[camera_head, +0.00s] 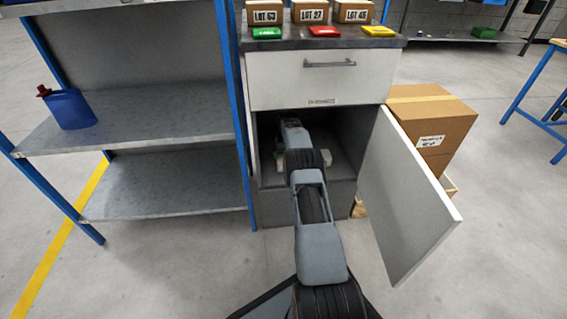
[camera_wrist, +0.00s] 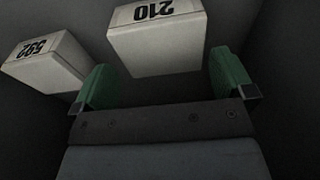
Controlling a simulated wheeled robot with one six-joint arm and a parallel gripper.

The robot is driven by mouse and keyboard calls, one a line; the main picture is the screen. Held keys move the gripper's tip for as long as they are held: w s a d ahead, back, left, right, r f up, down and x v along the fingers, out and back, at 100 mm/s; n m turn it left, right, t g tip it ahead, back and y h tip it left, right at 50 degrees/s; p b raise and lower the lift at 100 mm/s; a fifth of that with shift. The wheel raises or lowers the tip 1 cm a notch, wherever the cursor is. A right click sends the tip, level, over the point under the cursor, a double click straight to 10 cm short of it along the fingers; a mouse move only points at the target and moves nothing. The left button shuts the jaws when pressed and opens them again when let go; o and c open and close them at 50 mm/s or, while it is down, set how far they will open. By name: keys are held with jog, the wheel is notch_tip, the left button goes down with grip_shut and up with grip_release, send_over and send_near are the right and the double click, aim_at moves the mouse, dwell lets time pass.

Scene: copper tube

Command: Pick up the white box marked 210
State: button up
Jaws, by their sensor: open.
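The white box marked 210 (camera_wrist: 157,45) is at the top middle of the wrist view, its label upside down in the picture. My gripper (camera_wrist: 160,80) is open, with green finger pads on either side. The box lies ahead of and between the two fingers, and I see no contact. A second white box marked 592 (camera_wrist: 45,65) is at the left, just outside the left finger. In the head view my arm reaches into the open cabinet (camera_head: 348,127); the arm hides most of the inside, and the box labels cannot be read there.
The cabinet door (camera_head: 405,200) stands open to the right. A closed drawer (camera_head: 315,80) is above the opening. A blue-framed shelf (camera_head: 165,185) stands close on the left. A cardboard box (camera_head: 430,115) is behind the door.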

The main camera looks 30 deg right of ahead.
jog(key=shift+w+d+f+b, duration=0.15)
jog(key=shift+f+b, duration=0.6)
jog(key=shift+f, duration=0.6)
jog(key=shift+w+a+f+b, duration=0.15)
jog(key=shift+f+b, duration=0.55)
jog(key=shift+f, duration=0.65)
jog(key=shift+d, duration=0.1)
jog(key=shift+c, duration=0.2)
jog(key=shift+r, duration=0.1)
jog(key=c, duration=0.7)
